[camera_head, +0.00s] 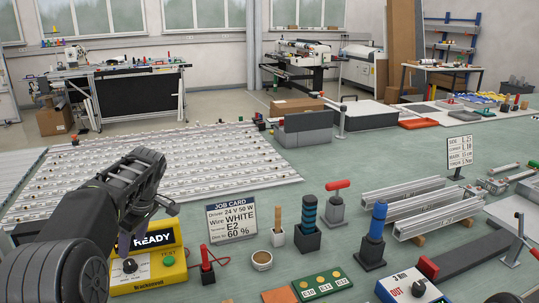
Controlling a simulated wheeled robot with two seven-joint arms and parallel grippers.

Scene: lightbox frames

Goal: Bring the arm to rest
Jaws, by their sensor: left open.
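My left arm comes in from the lower left and reaches up over the bench. My left gripper (170,208) is open, with no object seen between its fingers. It is near the yellow tester box (150,284) marked READY and partly covers that box's display. The gripper appears to be above the bench (335,170); I cannot tell the exact gap. My right gripper is not seen.
A job card (231,219) stands right of the gripper. A panel with rows of light strips (220,165) lies behind.

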